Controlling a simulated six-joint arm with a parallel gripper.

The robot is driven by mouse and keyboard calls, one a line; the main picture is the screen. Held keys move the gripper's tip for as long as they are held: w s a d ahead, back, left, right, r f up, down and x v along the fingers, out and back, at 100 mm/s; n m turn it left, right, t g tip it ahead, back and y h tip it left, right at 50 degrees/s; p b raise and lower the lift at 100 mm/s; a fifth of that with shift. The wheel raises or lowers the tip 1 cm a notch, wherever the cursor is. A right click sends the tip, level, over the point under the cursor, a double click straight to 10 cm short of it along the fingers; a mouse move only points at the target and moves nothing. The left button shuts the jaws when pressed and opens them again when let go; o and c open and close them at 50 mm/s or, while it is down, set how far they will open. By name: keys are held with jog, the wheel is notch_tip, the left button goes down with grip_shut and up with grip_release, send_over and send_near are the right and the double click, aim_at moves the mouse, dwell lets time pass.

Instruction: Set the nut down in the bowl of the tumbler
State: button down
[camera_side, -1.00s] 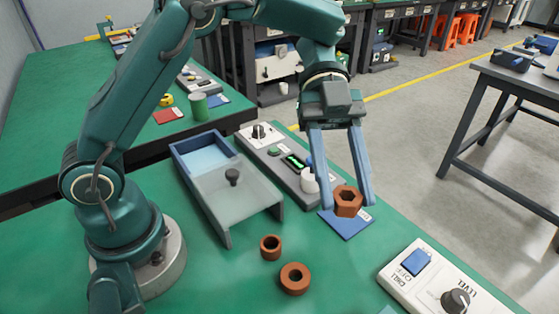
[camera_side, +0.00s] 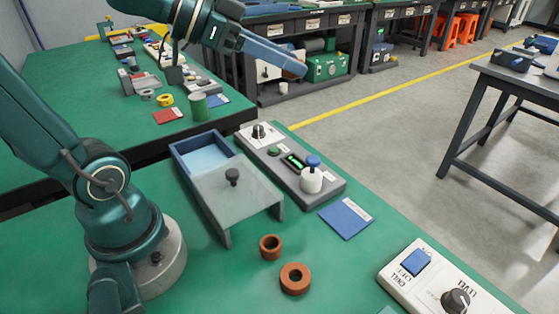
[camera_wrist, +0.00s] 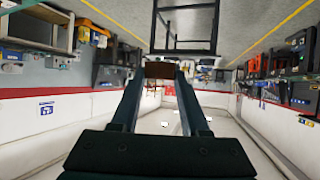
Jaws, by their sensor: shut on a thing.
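In the side view my gripper (camera_side: 303,69) is raised high at the top, its fingers pointing right and slightly down, well above the bench. In the wrist view my gripper (camera_wrist: 160,72) is shut on the nut (camera_wrist: 158,70), a brown block between the fingertips. I cannot make out the nut in the side view. No bowl that I can name for sure as the tumbler's shows in either view.
Two brown rings, one small (camera_side: 270,247) and one larger (camera_side: 295,278), lie on the green bench (camera_side: 345,275).

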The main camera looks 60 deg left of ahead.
jog(key=shift+w+a+r+n+y, duration=0.15)
jog(key=shift+w+a+n+y, duration=0.15)
jog(key=shift+n+y, duration=0.2)
jog(key=shift+s+d+m+h, duration=0.2)
jog(key=shift+d+m+h, duration=0.15)
jog(key=shift+m+h, duration=0.35)
jog(key=s+d+f+m+g+h, duration=0.3)
jog(key=d+f+m+g+h, duration=0.25)
jog(key=d, duration=0.45)
jog(key=s+d+f+m+g+h, duration=0.2)
jog(key=s+d+f+m+g, duration=0.2)
jog(key=d+m+g, duration=0.35)
jog(key=s+d+f+m+g, duration=0.1)
jog(key=s+d+f, duration=0.3)
jog(key=s+d, duration=0.1)
jog(key=s+d+f+m+g, duration=0.1)
jog(key=s+d+f+m, duration=0.1)
jog(key=s+d+f, duration=0.2)
jog(key=s+d+f+m+g+y, duration=0.1)
jog(key=s+d+f, duration=0.3)
jog(key=s+d, duration=0.2)
jog(key=shift+s+m, duration=0.3)
jog(key=shift+s, duration=0.35)
jog(key=shift+s+d+f, duration=0.15)
jog(key=shift+d+f, duration=0.05)
jog(key=shift+f, duration=2)
jog(key=shift+f, duration=0.1)
